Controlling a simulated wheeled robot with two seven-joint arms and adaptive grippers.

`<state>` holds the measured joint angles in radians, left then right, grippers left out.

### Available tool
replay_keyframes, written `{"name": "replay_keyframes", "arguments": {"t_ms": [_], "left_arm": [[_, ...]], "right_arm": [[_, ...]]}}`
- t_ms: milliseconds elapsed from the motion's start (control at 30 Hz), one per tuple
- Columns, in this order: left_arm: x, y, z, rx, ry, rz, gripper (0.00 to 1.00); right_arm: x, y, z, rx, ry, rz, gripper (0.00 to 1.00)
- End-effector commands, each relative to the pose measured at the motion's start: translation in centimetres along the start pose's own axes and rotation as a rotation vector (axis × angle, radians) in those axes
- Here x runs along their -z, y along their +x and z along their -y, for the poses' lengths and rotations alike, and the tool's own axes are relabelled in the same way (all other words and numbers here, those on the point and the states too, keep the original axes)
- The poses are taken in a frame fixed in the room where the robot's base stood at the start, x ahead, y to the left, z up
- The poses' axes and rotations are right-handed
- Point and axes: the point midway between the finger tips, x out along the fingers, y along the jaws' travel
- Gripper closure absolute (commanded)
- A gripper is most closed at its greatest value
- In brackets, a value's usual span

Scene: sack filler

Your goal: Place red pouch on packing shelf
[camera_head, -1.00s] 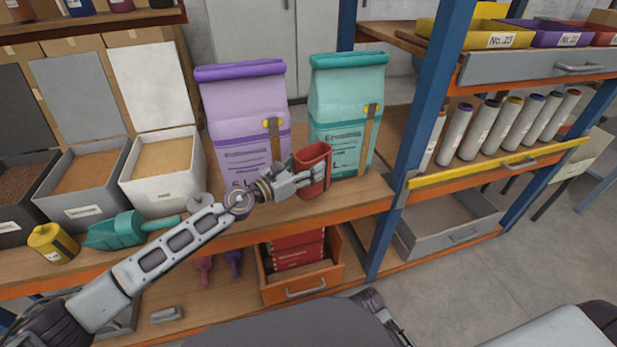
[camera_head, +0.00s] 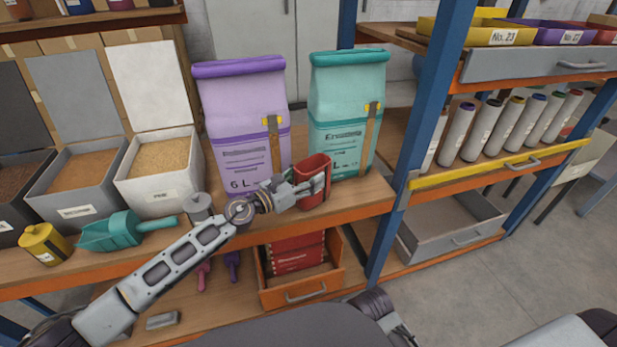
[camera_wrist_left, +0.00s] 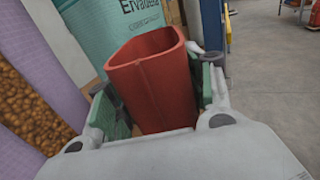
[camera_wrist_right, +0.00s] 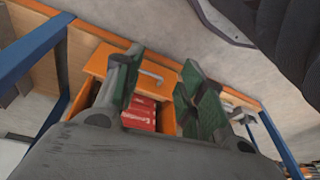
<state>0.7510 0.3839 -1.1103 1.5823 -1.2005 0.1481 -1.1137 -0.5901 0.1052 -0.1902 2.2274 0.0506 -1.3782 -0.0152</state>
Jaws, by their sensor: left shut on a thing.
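The red pouch (camera_head: 314,170) is an open-topped, upright red container in front of the teal bag. My left gripper (camera_head: 309,187) is shut on its sides. In the left wrist view the red pouch (camera_wrist_left: 158,85) sits between the green finger pads, with its opening facing up. Its base is low over the wooden shelf (camera_head: 355,195), near the front edge; I cannot tell whether it touches. My right gripper (camera_wrist_right: 155,95) is open and empty in the right wrist view, above an orange drawer (camera_wrist_right: 104,62).
A purple bag (camera_head: 240,110) and a teal bag (camera_head: 345,100) stand behind the pouch. A teal scoop (camera_head: 115,232), a yellow can (camera_head: 47,244) and filled bins (camera_head: 160,180) are at left. A blue post (camera_head: 385,225) is at right. The orange drawer below holds red packs (camera_head: 297,252).

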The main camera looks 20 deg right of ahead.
Motion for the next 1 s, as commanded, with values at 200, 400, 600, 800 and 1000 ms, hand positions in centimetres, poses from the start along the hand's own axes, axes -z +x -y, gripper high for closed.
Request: {"name": "replay_keyframes", "arguments": {"t_ms": [200,400,600,800,1000], "left_arm": [[0.35,0.01,0.02,0.0,0.0,0.0,0.6],[0.32,0.01,0.01,0.0,0.0,0.0,0.27],[0.31,0.01,0.01,0.0,0.0,0.0,0.26],[0.25,0.01,0.02,0.0,0.0,0.0,0.26],[-0.09,-0.12,0.0,0.0,0.0,0.0,0.26]], "right_arm": [[0.07,0.01,0.01,0.001,0.0,-0.003,0.6],[0.42,-0.56,0.05,0.001,0.0,-0.013,0.6],[0.48,-0.64,0.06,0.001,0.0,-0.016,0.6],[0.25,-0.45,0.08,0.002,0.0,-0.01,0.6],[-0.18,0.06,0.03,0.0,0.0,0.003,0.6]]}}
